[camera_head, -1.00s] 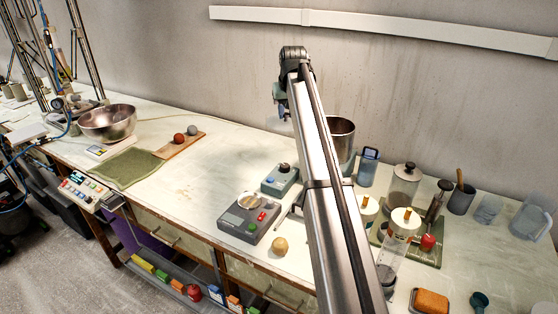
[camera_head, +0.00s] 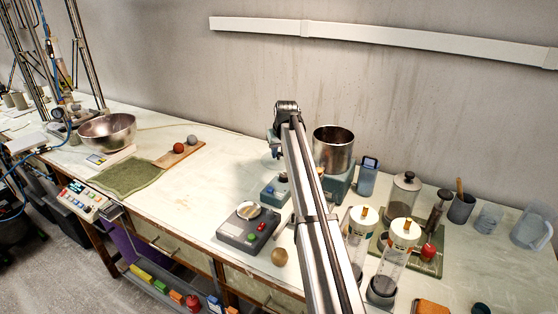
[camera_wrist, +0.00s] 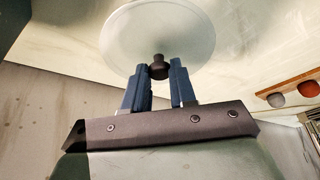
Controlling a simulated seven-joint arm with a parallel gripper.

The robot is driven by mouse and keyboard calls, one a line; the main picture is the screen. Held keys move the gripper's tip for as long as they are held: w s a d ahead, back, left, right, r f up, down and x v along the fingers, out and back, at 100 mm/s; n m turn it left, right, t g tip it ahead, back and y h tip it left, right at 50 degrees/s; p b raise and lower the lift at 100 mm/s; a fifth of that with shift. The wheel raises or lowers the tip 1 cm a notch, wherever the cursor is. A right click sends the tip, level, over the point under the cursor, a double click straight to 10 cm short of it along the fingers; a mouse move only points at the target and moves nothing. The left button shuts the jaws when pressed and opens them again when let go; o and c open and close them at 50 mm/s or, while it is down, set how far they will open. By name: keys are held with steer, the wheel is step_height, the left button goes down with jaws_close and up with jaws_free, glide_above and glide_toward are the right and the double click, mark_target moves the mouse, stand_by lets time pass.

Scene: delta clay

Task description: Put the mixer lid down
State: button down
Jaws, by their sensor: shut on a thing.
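My gripper (camera_wrist: 158,76) is shut on the black knob of the mixer lid (camera_wrist: 160,30), a pale, translucent round disc, in the wrist view. The lid appears close to the pale worktop; whether it touches cannot be told. In the head view my gripper (camera_head: 274,146) is over the worktop, left of the mixer (camera_head: 341,187), and the lid cannot be made out there. The mixer's steel bowl (camera_head: 333,148) is open at the top on its teal base, partly behind my arm.
A wooden board (camera_head: 181,155) with a red and a grey ball lies to the left; it also shows in the wrist view (camera_wrist: 288,88). A grey device (camera_head: 247,226) and a smaller teal one (camera_head: 277,189) stand in front. The worktop (camera_head: 205,185) between is clear.

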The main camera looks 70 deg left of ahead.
mark_target(279, 160)
steer(key=shift+f, duration=1.75)
steer(key=shift+f, duration=0.1)
steer(key=c, duration=0.9)
jaws_free()
steer(key=v, duration=1.2)
steer(key=shift+d, duration=0.1)
